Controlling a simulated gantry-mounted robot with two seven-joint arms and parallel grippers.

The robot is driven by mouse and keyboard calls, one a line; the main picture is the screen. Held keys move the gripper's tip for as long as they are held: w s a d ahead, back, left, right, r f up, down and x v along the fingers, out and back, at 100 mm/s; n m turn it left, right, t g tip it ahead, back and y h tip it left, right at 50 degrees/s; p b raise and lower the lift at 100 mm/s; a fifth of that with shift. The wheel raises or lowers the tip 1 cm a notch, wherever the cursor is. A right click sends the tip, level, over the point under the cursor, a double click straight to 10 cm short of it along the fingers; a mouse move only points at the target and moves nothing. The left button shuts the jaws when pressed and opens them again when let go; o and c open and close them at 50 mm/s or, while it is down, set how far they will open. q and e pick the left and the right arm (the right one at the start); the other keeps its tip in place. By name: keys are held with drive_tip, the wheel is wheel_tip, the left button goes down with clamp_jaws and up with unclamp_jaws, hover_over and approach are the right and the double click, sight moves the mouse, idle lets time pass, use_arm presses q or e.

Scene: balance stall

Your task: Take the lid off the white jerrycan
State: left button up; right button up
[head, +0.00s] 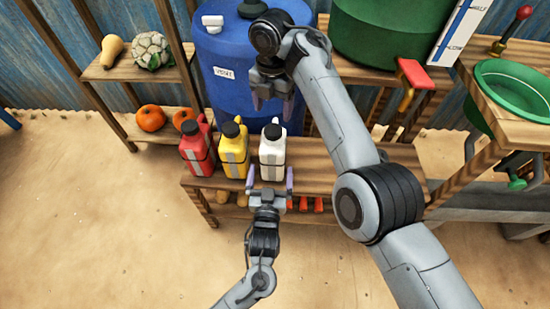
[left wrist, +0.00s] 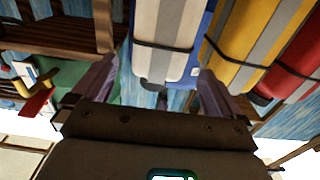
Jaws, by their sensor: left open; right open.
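The white jerrycan (head: 272,158) stands upright on a low wooden bench, with its black lid (head: 272,131) on top. My left gripper (head: 270,178) is open at the jerrycan's near side, its fingers spread to either side of the can's lower part. In the left wrist view the white jerrycan (left wrist: 168,30) appears upside down, between and beyond the open fingers (left wrist: 155,85). I cannot tell whether they touch it. My right gripper (head: 271,104) is open and empty, pointing down above and behind the lid, in front of the blue barrel.
A yellow jerrycan (head: 234,150) and a red jerrycan (head: 197,150) stand close by on the left of the bench (head: 350,180). A blue barrel (head: 222,92) is behind. A green tank (head: 385,30) stands back right. The bench right of the white can looks clear.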

sight(272, 162)
use_arm(q)
drive_tip(key=w, duration=0.7)
drive_tip(key=shift+w+d, duration=0.3)
drive_tip(key=shift+d, duration=0.05)
use_arm(e)
drive_tip(key=shift+w, duration=0.1)
use_arm(q)
drive_tip(key=shift+w, duration=0.8)
drive_tip(key=shift+c, duration=0.3)
